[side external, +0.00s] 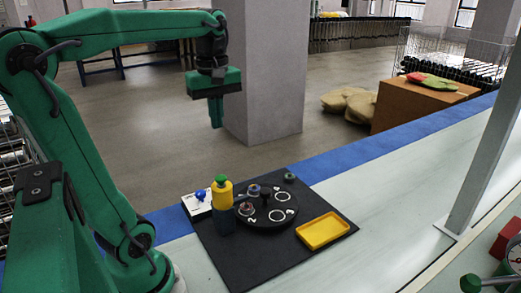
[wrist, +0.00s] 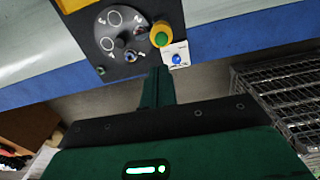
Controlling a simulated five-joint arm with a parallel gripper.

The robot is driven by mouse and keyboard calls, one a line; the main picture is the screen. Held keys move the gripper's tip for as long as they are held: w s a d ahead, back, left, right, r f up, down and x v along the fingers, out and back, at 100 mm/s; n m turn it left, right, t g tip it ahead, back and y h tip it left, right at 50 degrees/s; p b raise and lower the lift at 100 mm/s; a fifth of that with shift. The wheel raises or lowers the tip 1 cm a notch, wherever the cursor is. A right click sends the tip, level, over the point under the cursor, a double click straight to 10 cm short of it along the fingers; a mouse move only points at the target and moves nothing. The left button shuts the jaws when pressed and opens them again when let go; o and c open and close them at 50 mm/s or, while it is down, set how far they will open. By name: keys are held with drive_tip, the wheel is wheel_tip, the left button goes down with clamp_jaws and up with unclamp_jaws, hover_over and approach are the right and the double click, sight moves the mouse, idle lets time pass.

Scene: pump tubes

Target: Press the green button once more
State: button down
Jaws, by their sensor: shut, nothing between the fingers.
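The green button (side external: 221,180) sits on top of an upright yellow and dark blue cylinder (side external: 223,198) on a black board. In the wrist view the green button (wrist: 161,39) shows as a disc inside a yellow ring (wrist: 159,29). My gripper (side external: 216,124) is shut and empty, pointing down, high above the button in the side external view and apart from it. In the wrist view my shut fingers (wrist: 157,72) show just below the button in the picture. Nothing covers the button in either view.
A black turntable (side external: 267,219) with white rings and small parts stands right of the cylinder. A yellow tray (side external: 323,231) lies at the board's (side external: 241,267) right. A white card (side external: 192,207) with a blue piece (side external: 200,195) is left of the cylinder. The air around my gripper is clear.

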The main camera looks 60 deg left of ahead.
sight(221, 177)
drive_tip(key=shift+a+r, duration=0.1)
drive_tip(key=shift+a, duration=0.1)
idle(0.4)
wheel_tip(221, 177, down, 14)
drive_tip(key=shift+f, duration=0.1)
idle(0.7)
drive_tip(key=shift+f, duration=0.95)
wheel_tip(221, 177, up, 14)
drive_tip(key=shift+r, duration=0.25)
idle(0.5)
idle(0.6)
